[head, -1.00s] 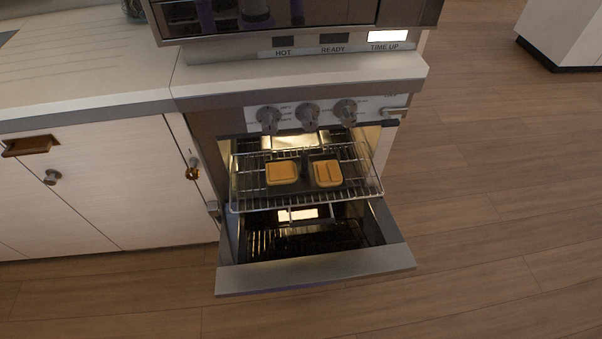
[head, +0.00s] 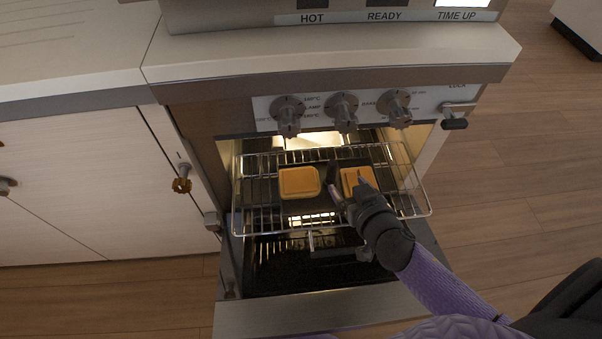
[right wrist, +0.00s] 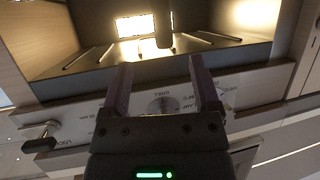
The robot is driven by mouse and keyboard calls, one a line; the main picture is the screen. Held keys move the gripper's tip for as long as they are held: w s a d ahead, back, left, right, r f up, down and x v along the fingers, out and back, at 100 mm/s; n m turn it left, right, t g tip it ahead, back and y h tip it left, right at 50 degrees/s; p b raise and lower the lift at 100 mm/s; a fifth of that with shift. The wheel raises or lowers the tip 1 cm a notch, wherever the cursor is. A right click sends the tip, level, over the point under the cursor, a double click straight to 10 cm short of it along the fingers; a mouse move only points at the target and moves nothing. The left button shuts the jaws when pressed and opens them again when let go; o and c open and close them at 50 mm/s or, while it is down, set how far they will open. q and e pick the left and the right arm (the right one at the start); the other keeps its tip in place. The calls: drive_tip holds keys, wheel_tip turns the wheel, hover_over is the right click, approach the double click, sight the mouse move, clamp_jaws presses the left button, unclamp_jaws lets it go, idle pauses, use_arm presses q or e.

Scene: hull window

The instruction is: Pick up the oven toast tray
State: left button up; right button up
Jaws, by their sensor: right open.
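The oven toast tray (head: 306,205) is a dark, flat tray lying on the pulled-out wire rack. It carries two orange-brown toasts, a left one (head: 299,183) and a right one (head: 352,180). My right gripper (head: 347,183) comes in from the lower right and is over the tray, its fingers apart around the right toast's area and partly covering that toast. Whether it touches the tray cannot be told. In the right wrist view the open fingers (right wrist: 160,85) have nothing between them, and the tray is not clear there. My left gripper is not in view.
The wire rack (head: 243,218) sticks out above the lowered oven door (head: 290,315). Knobs (head: 341,110) and a latch handle (head: 455,118) line the panel above, under the counter edge (head: 330,82). Cabinets stand at left; the floor at right is clear.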

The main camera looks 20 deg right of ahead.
sight(334, 173)
drive_tip(key=b+x, duration=0.2)
drive_tip(key=x, duration=0.2)
drive_tip(key=f+b+x, duration=0.1)
drive_tip(key=b+x, duration=0.1)
drive_tip(key=x, duration=0.2)
drive_tip(key=shift+w+a+f+b, duration=0.1)
drive_tip(key=shift+w+b, duration=0.1)
drive_tip(key=shift+b, duration=0.15)
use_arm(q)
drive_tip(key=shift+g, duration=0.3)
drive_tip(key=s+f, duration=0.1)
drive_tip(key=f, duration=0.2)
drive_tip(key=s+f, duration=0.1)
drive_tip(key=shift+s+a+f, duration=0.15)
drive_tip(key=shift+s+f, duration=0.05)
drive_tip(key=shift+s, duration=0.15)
use_arm(e)
drive_tip(key=shift+c, duration=0.5)
drive_tip(key=c, duration=0.7)
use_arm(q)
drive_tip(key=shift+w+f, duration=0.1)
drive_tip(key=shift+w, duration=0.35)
use_arm(e)
clamp_jaws()
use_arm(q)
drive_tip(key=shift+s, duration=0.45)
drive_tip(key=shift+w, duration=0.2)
